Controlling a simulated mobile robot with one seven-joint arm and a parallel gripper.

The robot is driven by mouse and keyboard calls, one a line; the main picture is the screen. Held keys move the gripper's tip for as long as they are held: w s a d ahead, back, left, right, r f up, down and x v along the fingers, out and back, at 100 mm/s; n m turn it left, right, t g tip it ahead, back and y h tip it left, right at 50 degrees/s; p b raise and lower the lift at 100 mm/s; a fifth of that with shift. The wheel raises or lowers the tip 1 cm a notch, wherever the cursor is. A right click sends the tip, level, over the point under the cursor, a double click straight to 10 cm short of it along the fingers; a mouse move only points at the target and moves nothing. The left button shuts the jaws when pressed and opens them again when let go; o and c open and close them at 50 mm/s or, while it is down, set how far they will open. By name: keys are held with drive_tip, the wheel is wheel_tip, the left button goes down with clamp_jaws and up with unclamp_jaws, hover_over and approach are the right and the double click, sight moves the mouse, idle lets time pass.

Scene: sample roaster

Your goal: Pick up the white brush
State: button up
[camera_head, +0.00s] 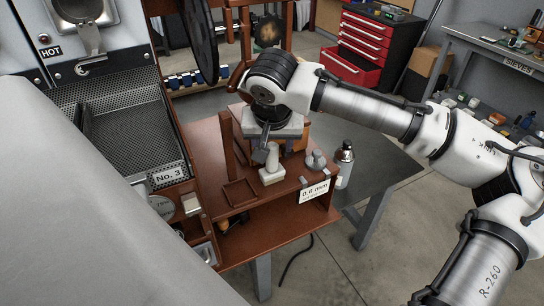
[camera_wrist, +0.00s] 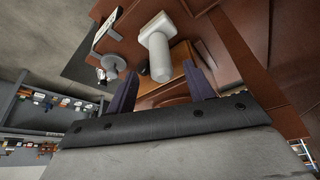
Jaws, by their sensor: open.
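The white brush (camera_head: 271,167) is on the upper deck of a reddish-brown wooden stand (camera_head: 215,150), just below my gripper (camera_head: 266,147). In the wrist view the brush (camera_wrist: 157,45) shows as a pale thick stem with a wider end at the top of the picture. My gripper (camera_wrist: 160,88) is open, with one dark finger to the left and one to the right. The brush's near end lies close to the gap between the fingertips; I cannot tell whether it reaches in. Nothing is held. Part of the brush is hidden by the gripper in the head view.
A small grey knobbed piece (camera_head: 316,160) stands right of the brush, above a "0.6 mm" label (camera_head: 314,191). A silver bottle (camera_head: 344,166) stands farther right on a grey table (camera_head: 385,170). A wooden post (camera_head: 227,145) rises on the left, near a square frame (camera_head: 239,193).

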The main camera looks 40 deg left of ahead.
sight(272, 152)
drive_tip(key=p+x, duration=0.1)
drive_tip(key=x, duration=0.4)
drive_tip(key=shift+a, duration=0.15)
clamp_jaws()
